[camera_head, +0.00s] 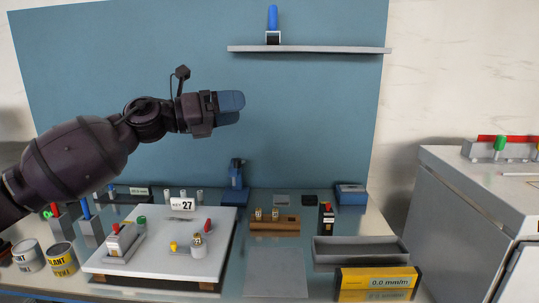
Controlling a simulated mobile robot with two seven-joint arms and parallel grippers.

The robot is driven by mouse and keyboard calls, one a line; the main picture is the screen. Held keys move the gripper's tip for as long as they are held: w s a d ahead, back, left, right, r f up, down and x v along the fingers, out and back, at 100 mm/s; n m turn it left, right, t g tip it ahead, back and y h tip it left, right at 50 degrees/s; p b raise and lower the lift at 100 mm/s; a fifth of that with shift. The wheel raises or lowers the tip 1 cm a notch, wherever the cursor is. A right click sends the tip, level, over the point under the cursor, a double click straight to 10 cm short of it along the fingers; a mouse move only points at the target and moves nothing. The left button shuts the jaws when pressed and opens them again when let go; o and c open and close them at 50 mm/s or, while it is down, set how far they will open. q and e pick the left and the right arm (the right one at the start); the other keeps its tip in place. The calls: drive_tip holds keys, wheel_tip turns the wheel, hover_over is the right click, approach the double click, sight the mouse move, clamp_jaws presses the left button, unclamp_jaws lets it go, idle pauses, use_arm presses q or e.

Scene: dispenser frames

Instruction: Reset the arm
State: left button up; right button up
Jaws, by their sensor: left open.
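My left arm comes in from the left, and my left gripper (230,101) is raised in front of the blue back panel (300,120). It points to the right, well above the bench, and touches nothing. Its fingers show side-on in blue-grey; no object shows between them. My right gripper is not in view.
Below stands a white board (130,260) with small parts and a 27 label. Paint-like cans (62,258) stand at left. A grey tray (360,252) and a yellow meter (376,283) are at right. A shelf (330,50) hangs above; a grey cabinet (460,225) stands right.

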use_arm(q)
drive_tip(key=s+a+f+n+t+y+b, duration=0.1)
drive_tip(key=s+a+f+n+t+y, duration=0.2)
drive_tip(key=f+n, duration=0.85)
drive_tip(key=s+a+f+n+t+y+b, duration=0.15)
drive_tip(key=a+f+n+t+y, duration=0.3)
drive_tip(key=f+n, duration=0.75)
drive_tip(key=s+a+f+n+t+y+b, duration=0.1)
drive_tip(key=s+a+f+n+t+y, duration=0.2)
drive_tip(key=f+n, duration=0.9)
drive_tip(key=s+a+f+n+g+y+b, duration=0.1)
drive_tip(key=s+a+f+n+g+y, duration=0.1)
drive_tip(key=s+f, duration=1.1)
drive_tip(key=s+a+f+n+g+y+b, duration=0.2)
drive_tip(key=s+a+f+n+y, duration=0.3)
drive_tip(key=s+f, duration=0.9)
wheel_tip(320, 180, down, 2)
drive_tip(key=shift+a+f+g+b, duration=0.3)
drive_tip(key=shift+a+g, duration=0.35)
drive_tip(key=shift+a, duration=0.4)
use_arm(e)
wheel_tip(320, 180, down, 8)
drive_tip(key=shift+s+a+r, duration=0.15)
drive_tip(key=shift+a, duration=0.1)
